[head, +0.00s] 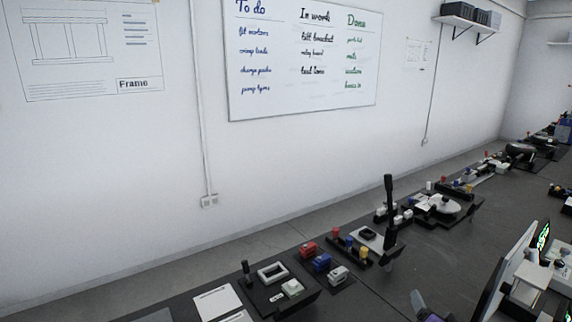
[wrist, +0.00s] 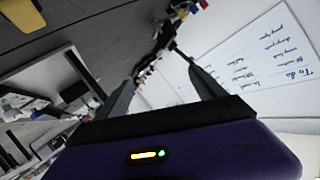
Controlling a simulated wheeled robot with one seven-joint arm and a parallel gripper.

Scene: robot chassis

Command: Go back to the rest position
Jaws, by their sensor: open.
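My gripper (wrist: 160,72) shows in the wrist view with its two dark fingers spread apart. Nothing is held between them. The wrist camera is tilted, so the whiteboard (wrist: 258,45) and the wall appear rotated at the right. In the head view, a small purple-grey part shows at the bottom edge, right of centre; I cannot tell whether it is my gripper.
A long dark workbench (head: 380,287) runs along the white wall in the head view. A monitor (head: 503,275) stands at the lower right.

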